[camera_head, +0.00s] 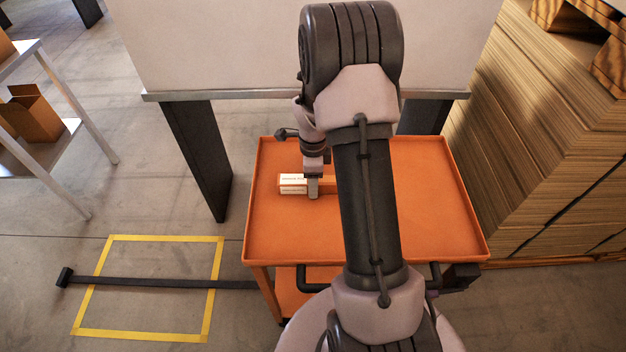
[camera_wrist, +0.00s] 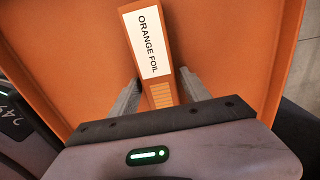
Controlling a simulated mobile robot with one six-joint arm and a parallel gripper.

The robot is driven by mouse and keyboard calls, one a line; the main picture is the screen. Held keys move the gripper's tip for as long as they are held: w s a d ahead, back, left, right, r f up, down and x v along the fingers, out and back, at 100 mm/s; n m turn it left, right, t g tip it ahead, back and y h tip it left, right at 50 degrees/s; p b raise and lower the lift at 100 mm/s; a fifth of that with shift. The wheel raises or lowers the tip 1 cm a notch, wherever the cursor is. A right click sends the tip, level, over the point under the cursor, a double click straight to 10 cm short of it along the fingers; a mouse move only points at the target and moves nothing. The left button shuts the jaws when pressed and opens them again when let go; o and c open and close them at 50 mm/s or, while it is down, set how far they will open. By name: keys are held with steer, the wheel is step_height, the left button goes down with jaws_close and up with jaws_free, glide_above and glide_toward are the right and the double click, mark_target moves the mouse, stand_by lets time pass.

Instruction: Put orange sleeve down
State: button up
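The orange sleeve is a long, narrow orange box (camera_head: 293,184) with a white label, lying on the orange cart top (camera_head: 285,225). In the wrist view its label reads "ORANGE FOIL" and the sleeve (camera_wrist: 163,95) runs up between the two grey fingers. My gripper (camera_head: 313,188) is low over the cart top, around the sleeve. In the wrist view my gripper (camera_wrist: 160,82) has a finger on each side, with a narrow gap to the sleeve's sides. My arm hides part of the cart top and the sleeve's right end.
A white panel (camera_head: 230,45) on dark legs stands behind the cart. Stacked cardboard sheets (camera_head: 560,140) rise close on the right. A shelf with boxes (camera_head: 35,115) stands at left. A yellow floor outline (camera_head: 140,335) lies left of the cart. The cart's left front is clear.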

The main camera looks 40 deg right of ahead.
steer(key=a+r+n+t+p, duration=0.1)
steer(key=a+r+n+p, duration=0.1)
steer(key=r, duration=0.7)
steer(key=a+r+n+p, duration=0.1)
steer(key=a+r+p, duration=0.15)
steer(key=r, duration=0.75)
steer(key=s+a+r+n+t, duration=0.2)
steer(key=s+a+r+n, duration=0.45)
steer(key=a+r, duration=0.4)
steer(key=s+a+r+n+t+y, duration=0.2)
steer(key=s+a+r+n, duration=0.1)
steer(key=s+a+n, duration=0.7)
steer(key=shift+s+n+t, duration=0.4)
steer(key=shift+s+n, duration=0.35)
steer(key=shift+a, duration=0.1)
